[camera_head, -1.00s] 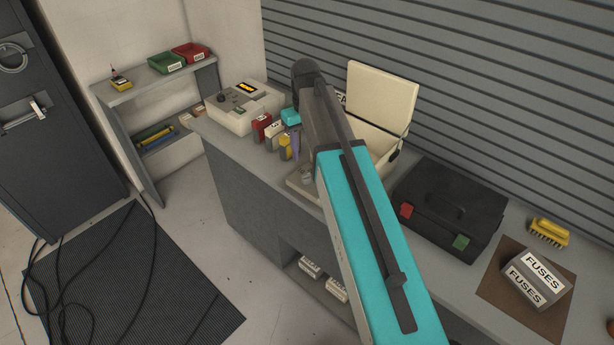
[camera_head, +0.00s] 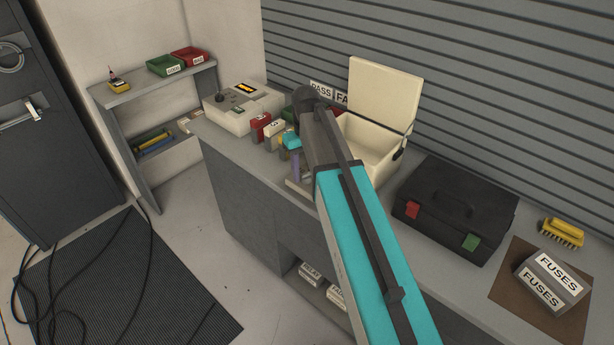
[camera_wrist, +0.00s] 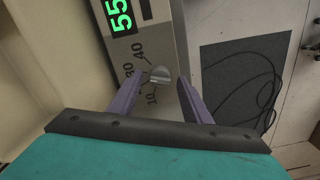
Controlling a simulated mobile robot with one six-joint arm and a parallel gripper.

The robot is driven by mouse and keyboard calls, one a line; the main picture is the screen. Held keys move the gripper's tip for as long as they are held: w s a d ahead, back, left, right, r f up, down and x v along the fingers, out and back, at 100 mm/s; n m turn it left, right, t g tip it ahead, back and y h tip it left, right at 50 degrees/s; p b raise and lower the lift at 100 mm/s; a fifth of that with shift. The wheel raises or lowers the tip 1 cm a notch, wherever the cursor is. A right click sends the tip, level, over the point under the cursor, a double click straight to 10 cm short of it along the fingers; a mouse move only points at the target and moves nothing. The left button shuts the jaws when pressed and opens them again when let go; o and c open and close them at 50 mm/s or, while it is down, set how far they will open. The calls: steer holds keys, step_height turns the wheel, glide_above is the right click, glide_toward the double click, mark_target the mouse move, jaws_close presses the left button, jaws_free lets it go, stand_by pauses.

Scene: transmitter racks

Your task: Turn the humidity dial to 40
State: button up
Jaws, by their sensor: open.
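The humidity dial (camera_wrist: 160,76) is a small round grey knob on a grey panel (camera_wrist: 165,45). The labels 10, 30 and 40 show around it, and a green display (camera_wrist: 119,15) above reads 55. My gripper (camera_wrist: 161,82) is open, with its purple fingers at the left and right of the knob; I cannot tell whether they touch it. The knob's pointer is too small to read. In the head view my gripper (camera_head: 296,166) is low at the left front of the open cream box (camera_head: 372,150), and my arm hides the dial.
A dark mat with cables (camera_head: 130,285) is on the floor.

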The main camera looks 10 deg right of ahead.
steer(key=shift+f, duration=0.5)
steer(key=c, duration=1)
steer(key=shift+d, duration=0.15)
steer(key=shift+m, duration=0.3)
steer(key=m, duration=0.3)
steer(key=shift+w+m, duration=0.1)
steer(key=shift+m, duration=2.1)
